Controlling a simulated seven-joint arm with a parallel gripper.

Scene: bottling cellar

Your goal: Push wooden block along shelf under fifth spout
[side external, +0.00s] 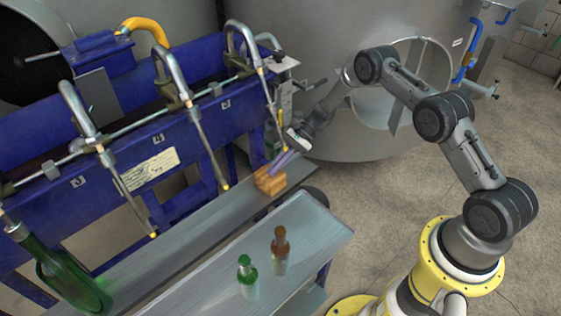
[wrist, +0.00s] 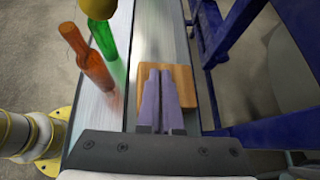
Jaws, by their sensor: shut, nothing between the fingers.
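The wooden block (side external: 270,181) is a small orange-brown block on the grey shelf (side external: 205,215), near its right end. It also shows in the wrist view (wrist: 184,82). My gripper (side external: 275,168) is shut and empty, with purple fingers pointing down at the block. In the wrist view the fingers (wrist: 160,85) overlap the block's near-left part; whether they touch it is unclear. Metal spouts with yellow tips hang over the shelf from the blue frame: left (side external: 127,195), middle (side external: 209,150) and right (side external: 270,105). Their number plates are too small to read surely.
A lower grey ledge (side external: 300,222) in front carries a green bottle (side external: 247,278) and a brown bottle (side external: 280,250). A large green bottle (side external: 65,275) leans at the shelf's left end. The shelf between it and the block looks clear. A steel tank (side external: 345,130) stands behind.

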